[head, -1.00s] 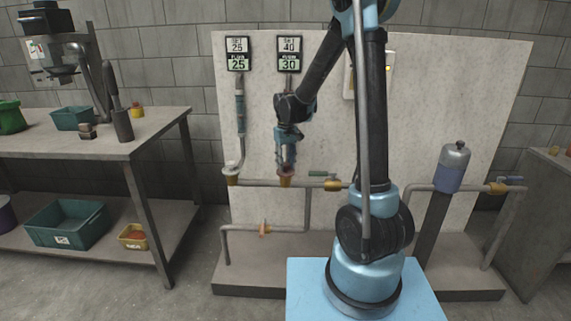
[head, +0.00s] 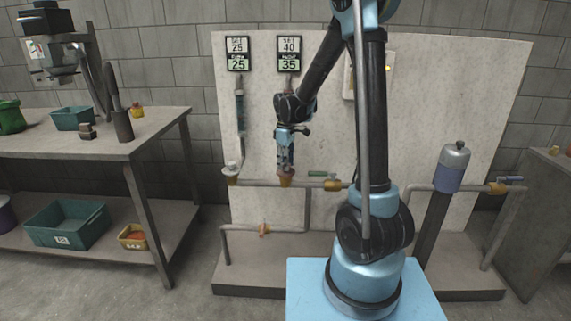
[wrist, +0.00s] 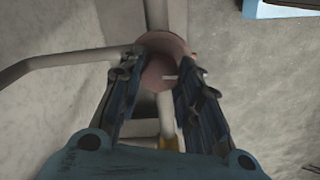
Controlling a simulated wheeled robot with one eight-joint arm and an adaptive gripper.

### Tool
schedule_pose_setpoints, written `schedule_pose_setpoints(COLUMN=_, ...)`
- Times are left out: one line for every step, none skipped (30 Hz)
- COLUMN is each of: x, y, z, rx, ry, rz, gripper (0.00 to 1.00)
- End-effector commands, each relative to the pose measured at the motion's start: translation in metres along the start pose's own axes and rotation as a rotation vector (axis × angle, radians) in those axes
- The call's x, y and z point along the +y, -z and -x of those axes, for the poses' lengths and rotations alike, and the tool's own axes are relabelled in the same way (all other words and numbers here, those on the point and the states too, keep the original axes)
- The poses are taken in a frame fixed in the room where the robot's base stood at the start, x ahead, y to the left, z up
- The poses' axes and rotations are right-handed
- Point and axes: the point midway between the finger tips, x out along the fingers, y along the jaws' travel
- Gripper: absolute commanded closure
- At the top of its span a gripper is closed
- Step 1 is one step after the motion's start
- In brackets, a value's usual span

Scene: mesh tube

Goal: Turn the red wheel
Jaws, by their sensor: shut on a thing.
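The red wheel (wrist: 158,72) is a dull reddish round piece between my fingertips in the wrist view, with a small pale mark on it. In the head view its orange-red side (head: 286,178) shows on the horizontal pipe, under my gripper. My gripper (head: 286,166) points down and is shut on the wheel, with one finger on each side in the wrist view (wrist: 160,75). The right display (head: 289,54) above it reads 40 on top and 35 below.
The left display (head: 237,54) reads 25 over 25. The pale panel (head: 460,100) stands close behind. A workbench (head: 100,145) is at the left.

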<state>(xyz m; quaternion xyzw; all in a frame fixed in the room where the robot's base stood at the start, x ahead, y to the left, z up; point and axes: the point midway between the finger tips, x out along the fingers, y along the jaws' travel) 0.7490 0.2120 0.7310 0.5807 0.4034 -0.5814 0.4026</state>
Motion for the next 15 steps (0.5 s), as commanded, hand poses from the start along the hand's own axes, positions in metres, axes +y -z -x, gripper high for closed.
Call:
schedule_pose_setpoints(x=0.0032, y=-0.0002, z=0.0005, rx=0.0, ry=-0.006, rz=0.006, gripper=0.92)
schedule_pose_setpoints(x=0.0032, y=-0.0002, z=0.0005, rx=0.0, ry=-0.006, rz=0.011, gripper=0.92)
schedule_pose_setpoints(x=0.0033, y=-0.0002, z=0.0005, rx=-0.001, ry=-0.006, rz=0.017, gripper=0.92)
schedule_pose_setpoints(x=0.0033, y=-0.0002, z=0.0005, rx=-0.001, ry=-0.006, rz=0.02, gripper=0.92)
schedule_pose_setpoints(x=0.0033, y=-0.0002, z=0.0005, rx=-0.001, ry=-0.006, rz=0.022, gripper=0.92)
schedule_pose_setpoints(x=0.0034, y=-0.0003, z=0.0005, rx=-0.001, ry=-0.006, rz=0.024, gripper=0.92)
schedule_pose_setpoints(x=0.0034, y=-0.0003, z=0.0005, rx=-0.001, ry=-0.006, rz=0.025, gripper=0.92)
schedule_pose_setpoints(x=0.0034, y=-0.0003, z=0.0005, rx=-0.001, ry=-0.006, rz=0.026, gripper=0.92)
schedule_pose_setpoints(x=0.0034, y=-0.0003, z=0.0005, rx=-0.001, ry=-0.006, rz=0.026, gripper=0.92)
schedule_pose_setpoints(x=0.0034, y=-0.0003, z=0.0005, rx=-0.001, ry=-0.006, rz=0.026, gripper=0.92)
schedule_pose_setpoints(x=0.0035, y=-0.0004, z=0.0005, rx=-0.001, ry=-0.006, rz=0.026, gripper=0.92)
schedule_pose_setpoints(x=0.0035, y=-0.0004, z=0.0005, rx=-0.001, ry=-0.006, rz=0.026, gripper=0.92)
schedule_pose_setpoints(x=0.0035, y=-0.0004, z=0.0005, rx=-0.001, ry=-0.006, rz=0.026, gripper=0.92)
schedule_pose_setpoints(x=0.0035, y=-0.0004, z=0.0005, rx=-0.001, ry=-0.006, rz=0.026, gripper=0.92)
schedule_pose_setpoints(x=0.0035, y=-0.0004, z=0.0005, rx=-0.001, ry=-0.006, rz=0.026, gripper=0.92)
